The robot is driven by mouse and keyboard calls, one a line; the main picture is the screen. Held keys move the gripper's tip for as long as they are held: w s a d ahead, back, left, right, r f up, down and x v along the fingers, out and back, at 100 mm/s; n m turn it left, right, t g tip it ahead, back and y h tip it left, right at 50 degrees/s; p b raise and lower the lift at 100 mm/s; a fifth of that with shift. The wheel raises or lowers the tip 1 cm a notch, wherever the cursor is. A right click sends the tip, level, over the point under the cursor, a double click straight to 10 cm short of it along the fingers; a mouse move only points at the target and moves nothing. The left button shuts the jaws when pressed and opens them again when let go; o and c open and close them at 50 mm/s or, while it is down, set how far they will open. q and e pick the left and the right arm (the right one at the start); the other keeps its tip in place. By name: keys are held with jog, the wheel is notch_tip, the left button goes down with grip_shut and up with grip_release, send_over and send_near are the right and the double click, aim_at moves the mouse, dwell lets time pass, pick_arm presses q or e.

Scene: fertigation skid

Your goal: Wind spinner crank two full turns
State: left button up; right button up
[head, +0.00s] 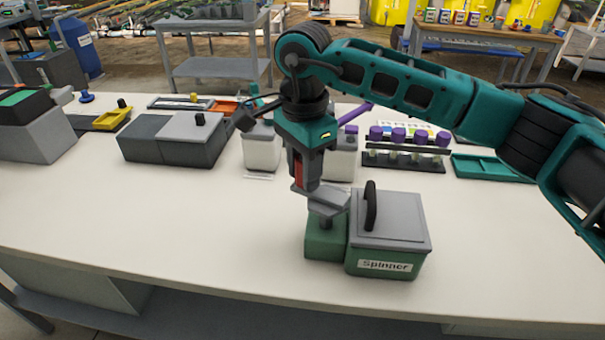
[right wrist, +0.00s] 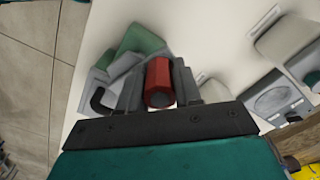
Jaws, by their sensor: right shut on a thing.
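The spinner (head: 385,262) is a green box with a grey lid, a black lid handle (head: 371,206) and a label on its front. A smaller green block (head: 325,245) adjoins its left side, with a grey crank arm (head: 328,201) on top. My right gripper (head: 302,175) points down above this block and is shut on the red crank handle (right wrist: 159,82), which shows between its fingers in the right wrist view. The green body also shows there (right wrist: 141,41), partly hidden by the fingers. My left gripper is not in view.
Behind the gripper stand white grey-lidded containers (head: 262,152) and a dark rack (head: 405,160) with purple-capped tubes. A teal tray (head: 490,167) lies at the right, a grey box (head: 190,140) at the left. The white bench top (head: 150,220) is clear left of the spinner.

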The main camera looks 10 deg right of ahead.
jog(key=shift+w+r, duration=0.15)
jog(key=shift+w+d+r, duration=0.2)
jog(key=shift+w+d, duration=0.45)
jog(key=shift+d, duration=0.25)
jog(key=shift+d, duration=0.1)
jog(key=shift+w+d, duration=0.2)
jog(key=shift+d, duration=1.05)
jog(key=shift+f, duration=0.1)
jog(key=shift+f+b, duration=0.1)
jog(key=shift+b, duration=0.2)
